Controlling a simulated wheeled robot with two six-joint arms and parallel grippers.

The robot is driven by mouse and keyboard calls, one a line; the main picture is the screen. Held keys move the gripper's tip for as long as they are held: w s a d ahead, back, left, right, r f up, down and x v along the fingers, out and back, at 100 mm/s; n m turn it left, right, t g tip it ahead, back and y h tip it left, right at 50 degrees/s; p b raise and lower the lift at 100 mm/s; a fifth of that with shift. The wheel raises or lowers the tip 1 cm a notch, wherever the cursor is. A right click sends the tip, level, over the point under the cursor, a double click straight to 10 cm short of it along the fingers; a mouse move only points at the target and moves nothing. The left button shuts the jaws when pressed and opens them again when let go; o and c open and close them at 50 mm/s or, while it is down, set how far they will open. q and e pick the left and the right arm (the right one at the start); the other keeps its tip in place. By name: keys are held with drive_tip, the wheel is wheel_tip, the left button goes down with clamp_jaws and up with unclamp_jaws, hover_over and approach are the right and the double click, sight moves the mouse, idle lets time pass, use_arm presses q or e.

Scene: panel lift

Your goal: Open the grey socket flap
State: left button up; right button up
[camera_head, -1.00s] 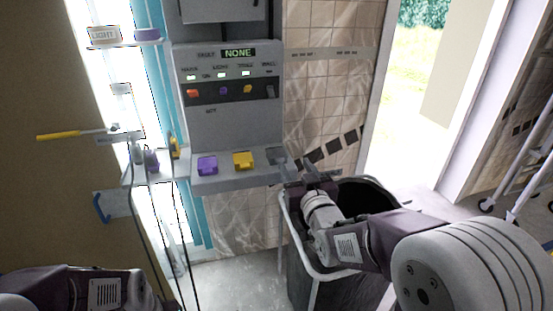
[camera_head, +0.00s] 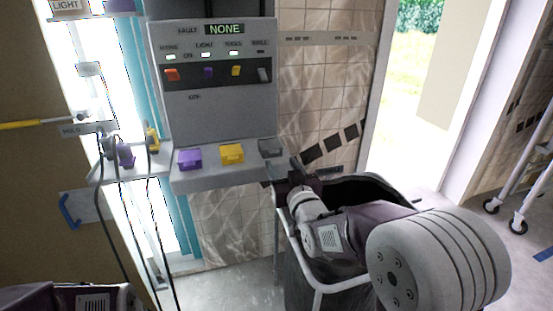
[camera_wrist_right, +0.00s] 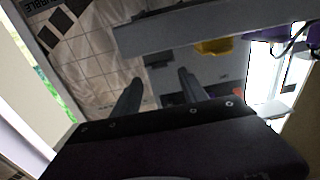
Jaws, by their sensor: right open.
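The grey socket flap (camera_head: 270,147) is at the right end of the panel's sloping ledge (camera_head: 215,175), right of the yellow flap (camera_head: 232,153) and the purple flap (camera_head: 190,158). It looks shut, though its edge is hard to tell from the grey ledge. My right gripper (camera_head: 292,178) is open and empty, just below and right of the grey flap; contact cannot be told. In the right wrist view its open fingers (camera_wrist_right: 160,90) show below a grey ledge edge, with the yellow flap (camera_wrist_right: 213,46) beyond. My left gripper is out of view.
A dark bin with a pale rim (camera_head: 318,285) stands under my right arm. Switches (camera_head: 236,71) line the panel above the flaps. A side shelf (camera_head: 130,165) with hanging cables is on the left. An open doorway (camera_head: 425,120) and a wheeled frame (camera_head: 520,180) are at right.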

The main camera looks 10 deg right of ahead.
sight(275, 154)
drive_tip(key=w, duration=0.6)
drive_tip(key=shift+a+f, duration=0.1)
clamp_jaws()
idle(1.1)
